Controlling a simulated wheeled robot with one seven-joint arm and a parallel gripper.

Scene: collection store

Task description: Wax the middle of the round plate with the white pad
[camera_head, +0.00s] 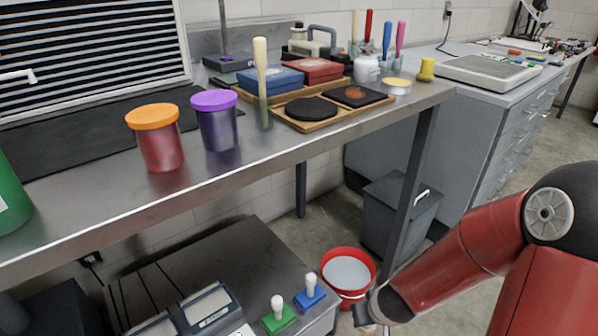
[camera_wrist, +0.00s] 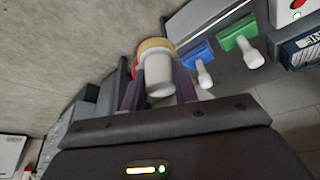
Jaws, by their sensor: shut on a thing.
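The round plate (camera_head: 310,108) is a dark disc lying in a wooden tray on the steel bench in the head view. My gripper (camera_wrist: 158,88) is shut on a pale piece with a white knob and a tan, disc-like end (camera_wrist: 155,44), which looks like the white pad. The knob sits between the two fingers in the wrist view. In the head view my gripper (camera_head: 372,314) is low, below bench height, beside the red bucket (camera_head: 348,290). The held pad is mostly hidden there. My gripper is well away from the round plate.
A blue pad (camera_head: 309,291) and a green pad (camera_head: 278,316) with white knobs stand on the low cabinet. On the bench are an orange-lidded jar (camera_head: 158,140), a purple-lidded jar (camera_head: 217,122) and a dark square plate (camera_head: 358,96). A bench leg (camera_head: 413,190) rises near my arm.

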